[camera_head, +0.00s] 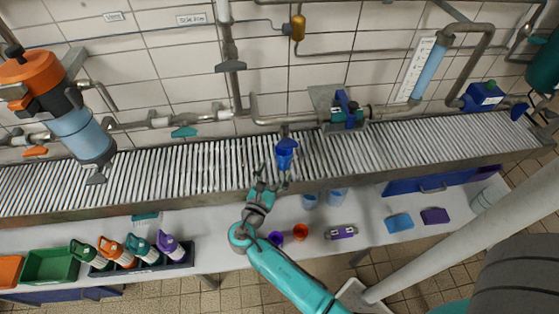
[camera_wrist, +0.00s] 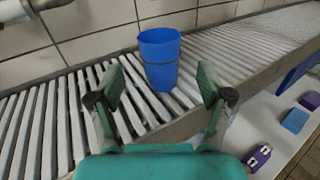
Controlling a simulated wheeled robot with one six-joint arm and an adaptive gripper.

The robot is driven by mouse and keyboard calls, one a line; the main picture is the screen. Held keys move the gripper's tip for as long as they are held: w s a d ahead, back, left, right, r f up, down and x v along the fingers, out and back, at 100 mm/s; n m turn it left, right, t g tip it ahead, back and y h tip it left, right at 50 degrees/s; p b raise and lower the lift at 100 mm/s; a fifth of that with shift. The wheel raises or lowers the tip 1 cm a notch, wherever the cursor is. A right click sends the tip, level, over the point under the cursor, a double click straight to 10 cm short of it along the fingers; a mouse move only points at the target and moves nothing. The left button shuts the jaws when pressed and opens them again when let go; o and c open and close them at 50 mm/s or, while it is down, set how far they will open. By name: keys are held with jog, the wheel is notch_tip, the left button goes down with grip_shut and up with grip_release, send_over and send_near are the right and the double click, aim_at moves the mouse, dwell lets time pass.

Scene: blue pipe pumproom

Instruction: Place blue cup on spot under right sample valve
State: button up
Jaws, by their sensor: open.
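The blue cup (camera_head: 286,157) stands upright on the slatted metal grate, below the pipe along the wall. It also shows in the wrist view (camera_wrist: 160,62), just beyond and between my fingertips. My gripper (camera_head: 270,178) is open and empty, with its fingers (camera_wrist: 160,85) pointing at the cup. A gap shows between each finger and the cup. A small grey fitting (camera_head: 285,131) on the pipe shows right by the cup's far side in the head view; I cannot tell whether it is the right sample valve. No marked spot shows clearly.
Several bottles stand in a dark tray (camera_head: 140,270) at left. The grate is clear on both sides of the cup.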

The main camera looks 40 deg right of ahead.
jog(key=shift+v, duration=1.05)
jog(key=s+a+f+m+t+y, duration=0.1)
jog(key=s+a+f+m+y, duration=0.1)
jog(key=s+f+y, duration=0.35)
jog(key=s+a+f+m+t+y, duration=0.1)
jog(key=s+a+f+m+y, duration=0.15)
jog(key=s, duration=0.55)
jog(key=s+a+f+m+t+y, duration=0.1)
jog(key=s+a+f+m+y, duration=0.25)
jog(key=s, duration=0.35)
jog(key=s+a+r+m+t+y, duration=0.2)
jog(key=s+r+m, duration=0.5)
jog(key=r, duration=0.3)
jog(key=s+a+r+m+t+y, duration=0.2)
jog(key=s+a+r+m, duration=0.1)
jog(key=s+r+m, duration=0.4)
notch_tip(320, 180, up, 4)
jog(key=shift+a+f+m+y, duration=0.15)
jog(key=shift+a+m+y, duration=0.05)
jog(key=shift+m+y, duration=0.2)
